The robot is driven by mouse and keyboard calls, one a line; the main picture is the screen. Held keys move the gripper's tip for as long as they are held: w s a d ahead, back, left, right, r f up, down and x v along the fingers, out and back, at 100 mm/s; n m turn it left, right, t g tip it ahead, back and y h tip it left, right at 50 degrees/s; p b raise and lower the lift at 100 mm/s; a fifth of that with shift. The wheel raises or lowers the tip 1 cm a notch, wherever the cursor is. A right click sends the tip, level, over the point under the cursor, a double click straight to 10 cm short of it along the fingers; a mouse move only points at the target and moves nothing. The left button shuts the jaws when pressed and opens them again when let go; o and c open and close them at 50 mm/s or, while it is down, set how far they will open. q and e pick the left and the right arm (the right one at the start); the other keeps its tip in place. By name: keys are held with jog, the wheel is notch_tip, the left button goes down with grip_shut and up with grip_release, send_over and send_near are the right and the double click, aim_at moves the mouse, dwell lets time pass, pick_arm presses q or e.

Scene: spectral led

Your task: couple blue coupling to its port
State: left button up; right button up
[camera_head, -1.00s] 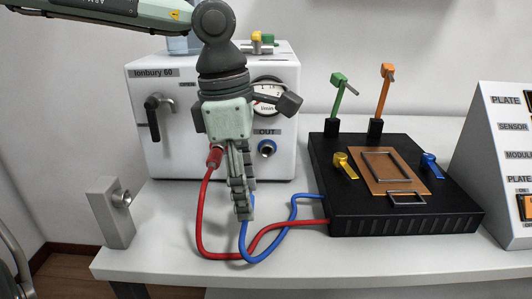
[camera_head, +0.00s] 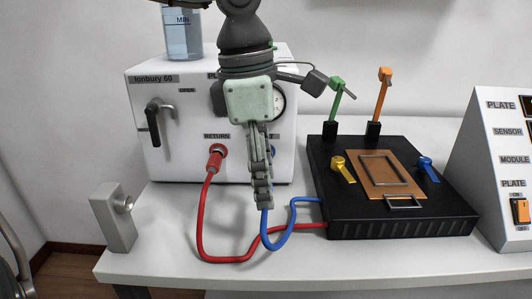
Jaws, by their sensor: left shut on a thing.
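My left gripper (camera_head: 262,197) points down in front of the white Ionbury 60 unit (camera_head: 175,165), its fingers shut on the end of the blue hose. The blue hose (camera_head: 266,232) hangs below the fingertips and curves right to the black plate box. The blue coupling itself is hidden between the fingers. The blue-ringed port (camera_head: 274,146) on the unit is mostly covered by the gripper, with only a sliver of blue showing at its right. I cannot tell how far the coupling is from the port. My right gripper is not in view.
The red coupling (camera_head: 215,158) sits at the RETURN port, its red hose (camera_head: 200,225) looping over the table. The black box (camera_head: 400,222) with upright green and orange clamps stands right. A grey holder (camera_head: 113,222) stands left, and a labelled switch panel (camera_head: 505,165) far right.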

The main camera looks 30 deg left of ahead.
pick_arm(q)
jog(key=shift+w, duration=0.1)
jog(key=w+a, duration=0.2)
jog(key=w, duration=0.1)
jog(key=w+a, duration=0.1)
jog(key=shift+w, duration=0.3)
dwell(0.5)
jog(key=o, duration=0.6)
jog(key=shift+r, duration=0.1)
jog(key=shift+w, duration=0.1)
grip_shut()
